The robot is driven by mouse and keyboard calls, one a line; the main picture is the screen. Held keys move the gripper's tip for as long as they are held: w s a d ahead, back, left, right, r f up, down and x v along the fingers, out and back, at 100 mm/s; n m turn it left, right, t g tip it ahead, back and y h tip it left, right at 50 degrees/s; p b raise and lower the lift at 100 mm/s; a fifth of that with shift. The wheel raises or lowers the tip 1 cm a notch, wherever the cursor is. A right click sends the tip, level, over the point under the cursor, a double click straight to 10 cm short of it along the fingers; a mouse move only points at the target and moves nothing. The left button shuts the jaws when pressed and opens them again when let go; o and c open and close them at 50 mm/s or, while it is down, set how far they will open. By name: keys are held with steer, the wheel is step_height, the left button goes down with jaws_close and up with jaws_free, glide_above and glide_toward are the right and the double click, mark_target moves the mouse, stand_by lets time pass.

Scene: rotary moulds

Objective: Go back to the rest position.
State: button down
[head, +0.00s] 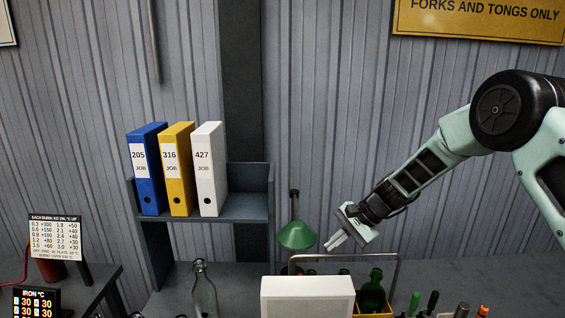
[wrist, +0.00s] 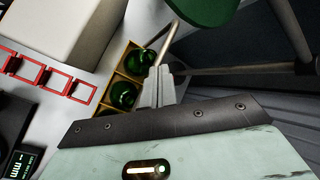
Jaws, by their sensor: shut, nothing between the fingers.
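My gripper (head: 337,242) hangs in the air at the right of the green lamp shade, above the bench, pointing down and to the left. Its fingers are together with nothing between them. In the wrist view the closed fingers (wrist: 160,75) show near a yellow crate (wrist: 108,88) with green bottles, which lies beyond them. A thin metal bar (wrist: 168,42) shows right by the fingertips; I cannot tell whether they touch it.
A green lamp (head: 297,236), a white box (head: 307,296), a green bottle (head: 372,292) and a clear bottle (head: 203,290) stand on the bench. A shelf (head: 258,208) holds blue, yellow and white binders. Red frames (wrist: 55,80) show in the wrist view.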

steer(key=s+a+n+b, duration=0.1)
steer(key=s, duration=0.2)
steer(key=s+a+r+n+g+h+b, duration=0.1)
steer(key=s+a+n, duration=0.1)
steer(key=s, duration=0.2)
steer(key=s+a+n+b, duration=0.1)
steer(key=s+a+b, duration=0.1)
steer(key=s, duration=0.2)
steer(key=shift+s+a+r+g, duration=0.2)
steer(key=shift+r+g, duration=0.1)
steer(key=s+d+f+n+h+b, duration=0.1)
steer(key=s+d+n+h+b, duration=0.1)
steer(key=s, duration=0.7)
steer(key=s+d+f+n+h+b, duration=0.2)
steer(key=s+n+b, duration=0.2)
steer(key=s, duration=0.6)
steer(key=s+d+f+n+t+h+b, duration=0.1)
steer(key=s+n+b, duration=0.3)
steer(key=s, duration=0.6)
steer(key=shift+d+f+n+h, duration=0.45)
steer(key=shift+n+h, duration=0.25)
steer(key=shift+n, duration=0.5)
